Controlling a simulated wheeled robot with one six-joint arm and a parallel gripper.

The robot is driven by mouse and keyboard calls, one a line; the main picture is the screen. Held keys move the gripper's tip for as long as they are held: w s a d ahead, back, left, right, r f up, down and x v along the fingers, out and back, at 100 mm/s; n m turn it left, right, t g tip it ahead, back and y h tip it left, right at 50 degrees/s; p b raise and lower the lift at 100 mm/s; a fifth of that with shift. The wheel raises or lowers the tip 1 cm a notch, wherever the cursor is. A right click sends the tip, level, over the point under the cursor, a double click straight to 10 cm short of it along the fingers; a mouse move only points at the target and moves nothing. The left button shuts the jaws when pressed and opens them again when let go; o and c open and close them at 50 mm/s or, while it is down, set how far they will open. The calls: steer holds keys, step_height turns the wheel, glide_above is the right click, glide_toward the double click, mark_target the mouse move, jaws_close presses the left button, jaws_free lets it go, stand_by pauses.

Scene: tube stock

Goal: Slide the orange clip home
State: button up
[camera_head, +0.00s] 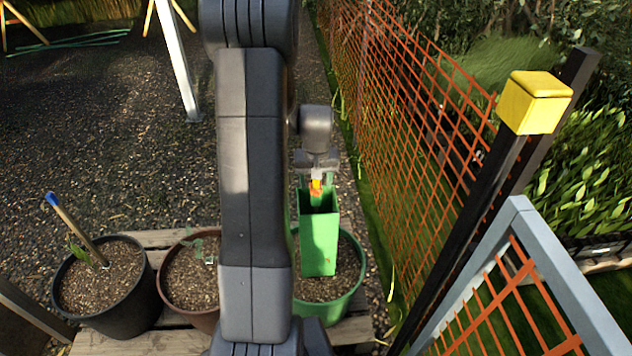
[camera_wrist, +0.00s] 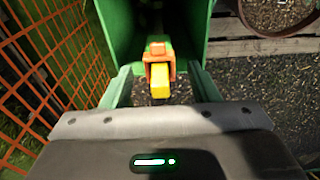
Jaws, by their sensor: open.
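The orange clip (camera_head: 315,189) shows small at the mouth of a tall green square tube (camera_head: 319,245). In the wrist view the orange clip (camera_wrist: 158,57) sits around a green strip, with a yellow piece (camera_wrist: 160,85) at its near end. The hollow green tube (camera_wrist: 112,20) opens behind it. My gripper (camera_head: 317,164) is at the tube's top. In the wrist view my gripper (camera_wrist: 160,76) is open, with one finger on each side of the clip and visible gaps between. How far the clip sits along the strip is hard to tell.
The tube stands in a green pot (camera_head: 355,262). A brown pot (camera_head: 174,285) and a black pot (camera_head: 138,312) with a blue-tipped stake (camera_head: 72,225) stand left on wooden slats. Orange mesh fencing (camera_head: 400,90) and a yellow-capped post (camera_head: 535,100) border the right.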

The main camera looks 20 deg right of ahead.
step_height(320, 180, up, 13)
steer(key=s+p, duration=0.1)
steer(key=shift+s+a, duration=0.2)
steer(key=shift+s, duration=0.05)
steer(key=shift+f, duration=0.1)
steer(key=f, duration=0.4)
steer(key=w+f, duration=0.1)
steer(key=f, duration=0.4)
steer(key=f+b, duration=0.1)
steer(key=f, duration=0.3)
steer(key=shift+w+d+f, duration=0.2)
steer(key=shift+w, duration=0.1)
steer(key=shift+r, duration=0.3)
steer(key=shift+r+p, duration=0.1)
steer(key=shift+p, duration=0.2)
